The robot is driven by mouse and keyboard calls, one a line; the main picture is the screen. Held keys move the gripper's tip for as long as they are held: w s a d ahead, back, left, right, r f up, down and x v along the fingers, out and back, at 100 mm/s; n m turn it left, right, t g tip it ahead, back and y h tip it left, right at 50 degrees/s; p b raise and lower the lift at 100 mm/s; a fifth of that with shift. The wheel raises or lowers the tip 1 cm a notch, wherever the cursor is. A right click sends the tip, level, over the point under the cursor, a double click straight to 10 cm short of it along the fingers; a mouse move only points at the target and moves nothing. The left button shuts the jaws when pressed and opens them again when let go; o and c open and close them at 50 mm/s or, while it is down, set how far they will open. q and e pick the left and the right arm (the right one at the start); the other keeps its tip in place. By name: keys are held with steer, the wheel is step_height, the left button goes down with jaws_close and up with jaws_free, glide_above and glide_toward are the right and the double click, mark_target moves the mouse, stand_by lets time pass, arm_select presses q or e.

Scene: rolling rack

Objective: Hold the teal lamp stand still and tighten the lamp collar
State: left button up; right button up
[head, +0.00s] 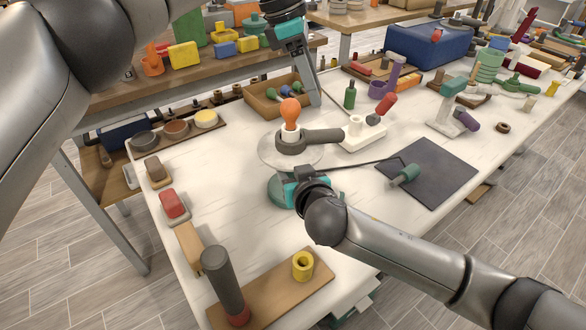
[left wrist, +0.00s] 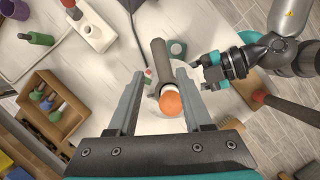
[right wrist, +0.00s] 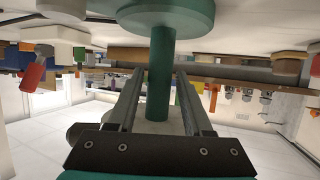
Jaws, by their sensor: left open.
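The lamp stands on the white table, with an orange bulb (head: 290,110) on top. The dark grey lamp collar (head: 292,145) sits just below the bulb, its handle pointing right, above a clear round disc (head: 268,153). The teal lamp stand (head: 280,190) is partly hidden behind my right gripper (head: 292,181). In the right wrist view its teal post (right wrist: 161,85) runs between my open right fingers, with narrow gaps visible beside it. My left gripper (head: 314,100) is open above the lamp. In the left wrist view the bulb (left wrist: 171,104) and collar handle (left wrist: 158,55) appear between its fingers.
A wooden box (head: 262,100) of small coloured-handled items is behind the lamp. A white block (head: 358,138) stands to its right, near a dark mat (head: 435,175). A wooden board (head: 270,293) with a yellow ring lies in front. The table left of the lamp is mostly bare.

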jaws_close()
stand_by(0.9)
steer(key=shift+o, duration=0.2)
jaws_free()
jaws_close()
stand_by(2.1)
